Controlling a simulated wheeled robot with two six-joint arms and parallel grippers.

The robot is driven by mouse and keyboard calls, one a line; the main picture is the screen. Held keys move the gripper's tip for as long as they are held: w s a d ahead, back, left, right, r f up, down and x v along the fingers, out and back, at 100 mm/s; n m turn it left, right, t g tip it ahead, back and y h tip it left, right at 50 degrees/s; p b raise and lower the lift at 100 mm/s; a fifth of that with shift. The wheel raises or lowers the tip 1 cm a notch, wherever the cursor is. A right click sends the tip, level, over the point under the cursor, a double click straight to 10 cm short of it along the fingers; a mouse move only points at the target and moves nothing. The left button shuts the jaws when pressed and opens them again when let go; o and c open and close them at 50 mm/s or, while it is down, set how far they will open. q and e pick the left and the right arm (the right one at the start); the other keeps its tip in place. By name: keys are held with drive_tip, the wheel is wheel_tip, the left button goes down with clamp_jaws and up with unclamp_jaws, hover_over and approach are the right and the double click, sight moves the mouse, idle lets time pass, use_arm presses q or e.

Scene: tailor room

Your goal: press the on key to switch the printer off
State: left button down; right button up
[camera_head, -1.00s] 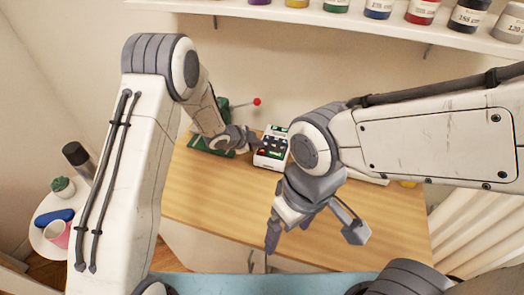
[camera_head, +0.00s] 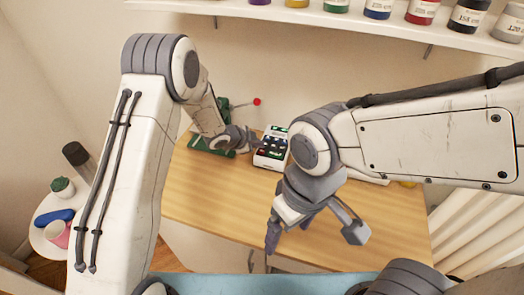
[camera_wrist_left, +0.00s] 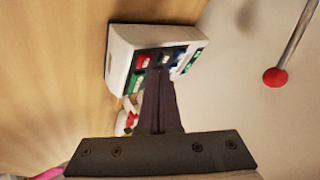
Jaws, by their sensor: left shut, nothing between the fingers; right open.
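The printer (camera_head: 270,152) is a small white box with coloured keys, on the wooden table near the wall. In the left wrist view the printer (camera_wrist_left: 121,52) shows red, green, dark and blue keys. I cannot read which one is the on key. My left gripper (camera_head: 250,138) is shut and empty beside the printer's upper left. In the wrist view its closed fingers (camera_wrist_left: 162,85) overlap the key panel's near edge; I cannot tell whether they touch it. My right gripper (camera_head: 288,230) is open and empty over the table's front part.
A green device (camera_head: 212,145) stands left of the printer; a rod with a red knob (camera_head: 257,101) rises behind. A shelf with jars (camera_head: 420,12) hangs above. A round side table (camera_head: 50,235) stands at left. The table's middle is clear.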

use_arm(q)
drive_tip(key=shift+f, duration=0.1)
drive_tip(key=shift+f+b, duration=0.3)
drive_tip(key=shift+f+b, duration=0.4)
drive_tip(key=shift+f, duration=0.05)
idle(0.8)
idle(0.3)
drive_tip(key=shift+r+p, duration=0.75)
drive_tip(key=shift+r, duration=0.1)
wheel_tip(320, 180, up, 5)
drive_tip(key=p, duration=0.4)
idle(0.5)
